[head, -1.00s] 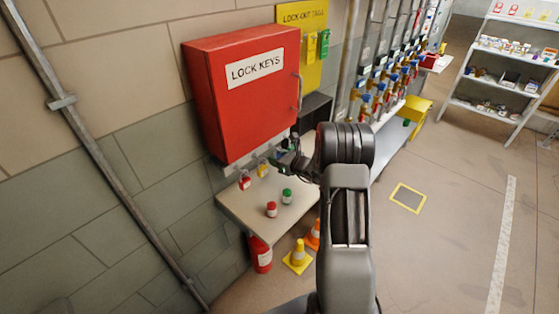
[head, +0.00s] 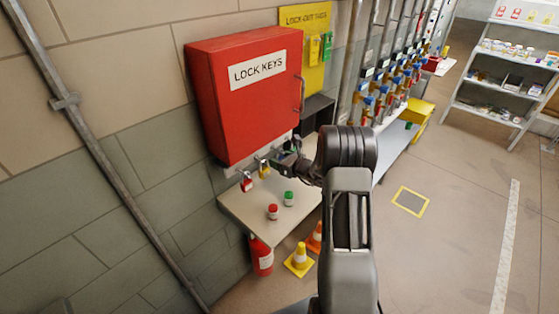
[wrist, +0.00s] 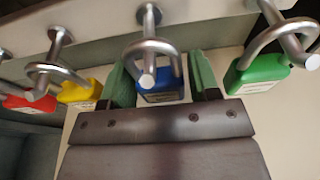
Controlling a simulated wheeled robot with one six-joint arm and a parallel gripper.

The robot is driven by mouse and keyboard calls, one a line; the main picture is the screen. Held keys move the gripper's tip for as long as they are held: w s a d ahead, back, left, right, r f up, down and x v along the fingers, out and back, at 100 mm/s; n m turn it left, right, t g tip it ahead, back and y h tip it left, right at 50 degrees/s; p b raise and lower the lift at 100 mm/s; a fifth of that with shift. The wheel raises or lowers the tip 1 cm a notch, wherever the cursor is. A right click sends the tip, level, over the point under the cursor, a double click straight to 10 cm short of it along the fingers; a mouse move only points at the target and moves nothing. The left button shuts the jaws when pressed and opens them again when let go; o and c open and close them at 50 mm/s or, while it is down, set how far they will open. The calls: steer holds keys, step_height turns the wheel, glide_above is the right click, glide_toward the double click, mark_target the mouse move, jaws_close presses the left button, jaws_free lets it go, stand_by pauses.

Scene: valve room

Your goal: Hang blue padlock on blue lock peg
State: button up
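The blue padlock (wrist: 162,90) is upright between my gripper's green fingers in the wrist view. In the head view my gripper (head: 287,161) is under the red LOCK KEYS cabinet (head: 245,95), at the peg rail; the blue padlock is too small to make out there.
A yellow padlock (wrist: 80,92) and a red padlock (wrist: 30,103) hang on pegs to the left, a green padlock (wrist: 258,72) to the right, close to my gripper. Below is a shelf (head: 245,208) with a red jar (head: 273,211) and a green jar (head: 289,198).

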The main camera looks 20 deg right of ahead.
steer(key=o, duration=0.3)
steer(key=b+v, duration=0.2)
steer(key=v, duration=1.2)
steer(key=s+a+f+n+g, duration=0.2)
steer(key=s+a+n+g, duration=1.05)
steer(key=n, duration=0.55)
steer(key=s+a+r+n+t+h, duration=0.2)
steer(key=s+a+r+n+h, duration=0.3)
steer(key=r+n, duration=0.4)
steer(key=s+n+h, duration=0.1)
steer(key=s+n, duration=0.1)
steer(key=n, duration=0.2)
steer(key=shift+r+h, duration=0.2)
steer(key=shift+h, duration=0.1)
